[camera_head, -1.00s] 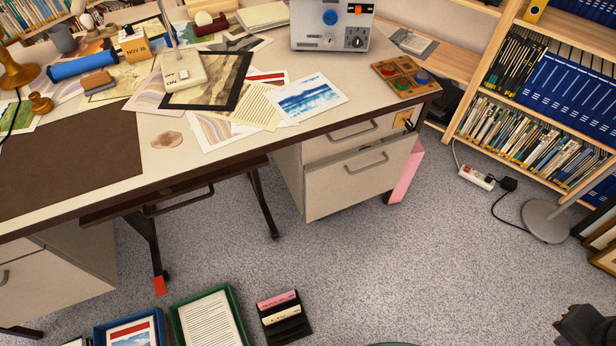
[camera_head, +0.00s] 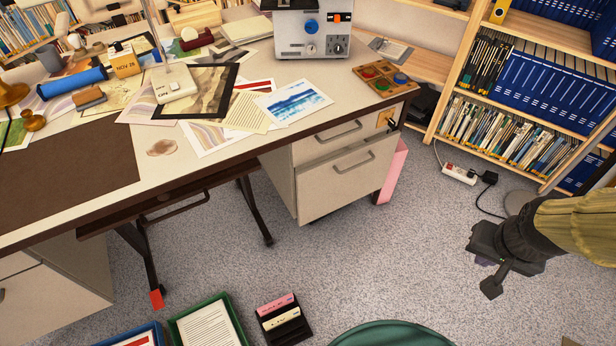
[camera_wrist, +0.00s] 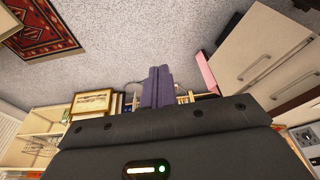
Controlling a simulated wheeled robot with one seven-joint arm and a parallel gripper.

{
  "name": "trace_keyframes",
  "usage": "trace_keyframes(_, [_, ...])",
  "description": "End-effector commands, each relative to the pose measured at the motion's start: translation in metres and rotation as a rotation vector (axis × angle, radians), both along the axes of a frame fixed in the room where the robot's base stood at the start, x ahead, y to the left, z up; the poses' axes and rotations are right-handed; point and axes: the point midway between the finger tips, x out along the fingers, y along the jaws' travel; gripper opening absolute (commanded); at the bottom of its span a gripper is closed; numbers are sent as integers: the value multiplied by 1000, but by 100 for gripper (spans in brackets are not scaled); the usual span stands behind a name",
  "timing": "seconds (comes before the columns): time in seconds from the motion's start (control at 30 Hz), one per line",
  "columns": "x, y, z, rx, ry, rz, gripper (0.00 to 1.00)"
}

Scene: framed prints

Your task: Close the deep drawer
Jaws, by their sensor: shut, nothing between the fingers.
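The deep drawer (camera_head: 347,185) is the lower, taller drawer in the right pedestal under the desk. Its pale front stands a little forward of the shallow drawer (camera_head: 330,142) above it, so it looks partly pulled out. Its bar handle (camera_head: 353,164) runs across the upper part of the front. In the wrist view the deep drawer front (camera_wrist: 236,50) appears tilted at the upper right. My gripper (camera_head: 484,262) is out over the floor, right of the drawer and apart from it. Its fingers (camera_wrist: 158,70) are together and empty in the wrist view.
The desk (camera_head: 110,213) bears papers and a grey device (camera_head: 313,30). A pink panel (camera_head: 393,172) stands beside the pedestal. Trays (camera_head: 207,322), a black file holder (camera_head: 283,320) and a green round thing (camera_head: 392,334) are in front. Carpet between drawer and gripper is clear.

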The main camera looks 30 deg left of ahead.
Motion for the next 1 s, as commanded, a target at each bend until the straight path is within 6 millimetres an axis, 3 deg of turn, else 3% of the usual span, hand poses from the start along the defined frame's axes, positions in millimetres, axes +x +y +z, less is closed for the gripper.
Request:
trace_keyframes(0.43, [1, 0, -1, 0, -2, -1, 0])
trace_keyframes(0.57, [13, 3, -14, 0, -28, -4, 0])
trace_keyframes(0.77, [71, 29, -73, 44, -166, -12, 0])
trace_keyframes(1.0, [146, 110, -161, 312, -365, -25, 0])
